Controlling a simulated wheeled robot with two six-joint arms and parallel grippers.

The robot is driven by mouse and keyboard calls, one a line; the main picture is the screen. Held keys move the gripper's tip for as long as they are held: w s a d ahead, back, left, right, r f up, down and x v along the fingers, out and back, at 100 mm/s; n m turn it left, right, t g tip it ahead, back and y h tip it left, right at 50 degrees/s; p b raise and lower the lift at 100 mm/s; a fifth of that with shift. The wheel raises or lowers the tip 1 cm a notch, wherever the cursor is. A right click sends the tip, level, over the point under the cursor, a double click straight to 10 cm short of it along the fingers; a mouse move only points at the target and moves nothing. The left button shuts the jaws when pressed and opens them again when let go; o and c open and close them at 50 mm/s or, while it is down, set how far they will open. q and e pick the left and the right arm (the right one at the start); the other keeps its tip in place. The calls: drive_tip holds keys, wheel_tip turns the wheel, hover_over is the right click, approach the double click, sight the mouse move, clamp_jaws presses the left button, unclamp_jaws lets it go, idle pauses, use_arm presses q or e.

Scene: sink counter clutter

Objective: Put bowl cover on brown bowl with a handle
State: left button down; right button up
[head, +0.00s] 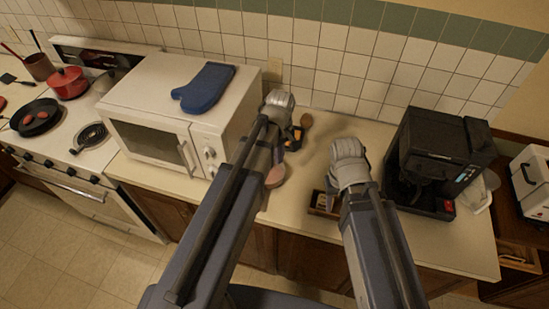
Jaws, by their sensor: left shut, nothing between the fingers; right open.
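The grey end of my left arm (278,102) is over the counter near the wall, just right of the microwave. The grey end of my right arm (348,163) is over the counter left of the coffee machine. The fingertips of both grippers are hard to make out behind the arms; I see nothing held. A pinkish-brown round piece (276,177) shows beside my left arm, partly covered by it; I cannot tell whether it is the bowl or its cover. A small brown oval thing (306,120) is near the wall. No handle is clear.
A white microwave (150,141) with a blue oven mitt (204,87) on top stands left. A black coffee machine (440,150) stands right. A small dark-and-orange thing (294,138) is beside my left arm. A brown tray (318,210) is partly hidden at the counter's front edge.

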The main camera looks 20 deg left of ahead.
sight(272, 173)
use_arm(q)
drive_tip(key=shift+s+f, duration=0.1)
drive_tip(key=shift+s, duration=0.1)
drive_tip(key=a+f+b, duration=0.1)
drive_tip(key=f+b, duration=0.2)
drive_tip(key=w+f+b, duration=0.1)
drive_tip(key=f+b, duration=0.2)
drive_tip(key=w+a+f+b, duration=0.1)
drive_tip(key=f+b, duration=0.2)
drive_tip(key=b, duration=0.1)
drive_tip(key=shift+w+a+f, duration=0.25)
drive_tip(key=shift+a+f, duration=0.1)
drive_tip(key=shift+a, duration=0.2)
drive_tip(key=shift+w, duration=0.1)
drive_tip(key=shift+w+a, duration=0.5)
drive_tip(key=shift+a, duration=0.1)
drive_tip(key=shift+s, duration=0.15)
